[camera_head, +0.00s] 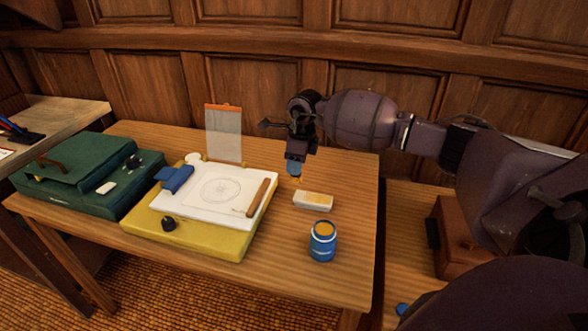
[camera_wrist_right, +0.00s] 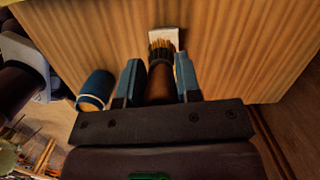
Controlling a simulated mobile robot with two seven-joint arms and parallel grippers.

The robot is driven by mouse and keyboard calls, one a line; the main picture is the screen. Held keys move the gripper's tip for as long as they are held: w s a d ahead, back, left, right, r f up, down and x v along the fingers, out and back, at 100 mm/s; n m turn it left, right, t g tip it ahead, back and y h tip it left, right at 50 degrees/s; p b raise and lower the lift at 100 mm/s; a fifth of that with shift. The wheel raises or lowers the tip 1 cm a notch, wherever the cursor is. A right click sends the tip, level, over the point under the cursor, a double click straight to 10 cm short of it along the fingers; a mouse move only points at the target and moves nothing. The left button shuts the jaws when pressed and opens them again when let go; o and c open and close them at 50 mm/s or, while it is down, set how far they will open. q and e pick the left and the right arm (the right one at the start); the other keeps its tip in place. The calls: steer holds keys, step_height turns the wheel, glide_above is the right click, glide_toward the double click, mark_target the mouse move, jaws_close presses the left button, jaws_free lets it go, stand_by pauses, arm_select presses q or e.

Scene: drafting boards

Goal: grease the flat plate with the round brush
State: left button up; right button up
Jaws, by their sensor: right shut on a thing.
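My right gripper (camera_head: 295,168) points down over the table and is shut on the round brush (camera_head: 298,180). A small whitish rectangular block with a yellowish top, apparently the flat plate (camera_head: 313,201), lies on the table just in front of the gripper. The plate (camera_wrist_right: 164,36) also shows beyond the bristles; I cannot tell whether they touch it. My left gripper is not in view.
An open blue jar (camera_head: 323,241) with yellow contents stands nearer than the plate. A yellow drafting board (camera_head: 190,232) with a white sheet and brown tool lies to the left, with a green case (camera_head: 75,178) beyond. A clear panel (camera_head: 223,135) stands behind. The table's right edge is close.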

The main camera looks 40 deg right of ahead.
steer(key=shift+r, duration=0.95)
steer(key=shift+r+p, duration=0.2)
steer(key=shift+p, duration=0.15)
steer(key=shift+d, duration=0.15)
